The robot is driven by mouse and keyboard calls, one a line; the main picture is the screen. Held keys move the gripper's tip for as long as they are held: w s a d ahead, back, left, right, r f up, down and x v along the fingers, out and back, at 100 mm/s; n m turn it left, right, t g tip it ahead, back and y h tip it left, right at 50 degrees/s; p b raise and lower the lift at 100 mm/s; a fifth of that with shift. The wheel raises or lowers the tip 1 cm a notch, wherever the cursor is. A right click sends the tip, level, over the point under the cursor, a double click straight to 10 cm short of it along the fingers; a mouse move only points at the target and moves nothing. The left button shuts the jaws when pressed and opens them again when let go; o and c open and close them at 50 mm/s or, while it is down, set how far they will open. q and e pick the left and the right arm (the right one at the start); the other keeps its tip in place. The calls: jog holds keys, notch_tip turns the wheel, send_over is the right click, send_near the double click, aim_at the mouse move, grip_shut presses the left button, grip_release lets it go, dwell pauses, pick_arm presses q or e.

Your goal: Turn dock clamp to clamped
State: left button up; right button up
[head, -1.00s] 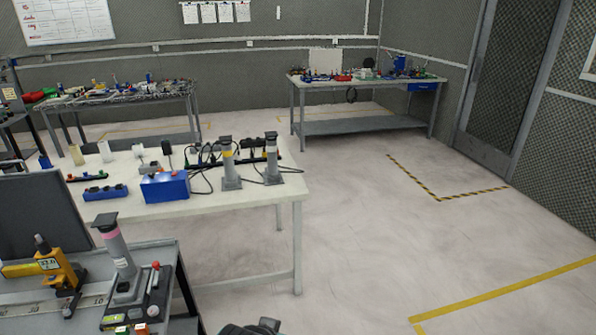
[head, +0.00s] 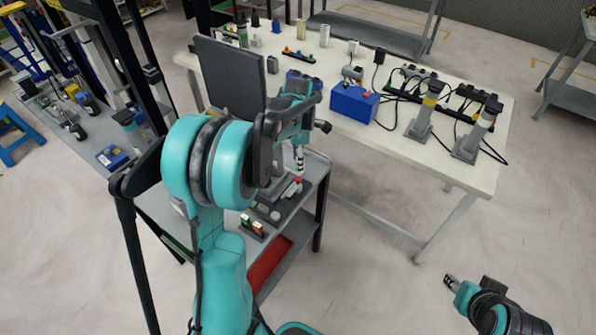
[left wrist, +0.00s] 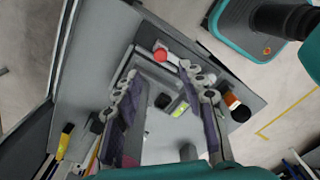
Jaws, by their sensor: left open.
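The dock clamp's red-tipped lever (head: 297,186) shows beside a grey dock block (head: 268,212) on a grey cart at the middle. In the left wrist view the red knob (left wrist: 160,54) is just beyond my fingertips, near the gap between them. My left gripper (left wrist: 160,75) is open, with its two purple-padded fingers apart over the dock block. In the head view my left gripper (head: 299,150) is above the dock, and my arm hides part of it. My right gripper (head: 451,282) is low at the right, away from the cart; its jaws are too small to judge.
A white table (head: 455,150) behind the cart holds a blue box (head: 354,104), two grey posts and cables. A dark panel (head: 229,75) stands at the cart's back. A red bin (head: 268,266) sits on the cart's lower level.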

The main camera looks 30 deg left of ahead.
aim_at(298, 178)
pick_arm(q)
notch_tip(298, 178, down, 8)
jog(key=b, duration=0.2)
jog(key=shift+r+b, duration=0.15)
jog(key=shift+b, duration=0.15)
grip_shut()
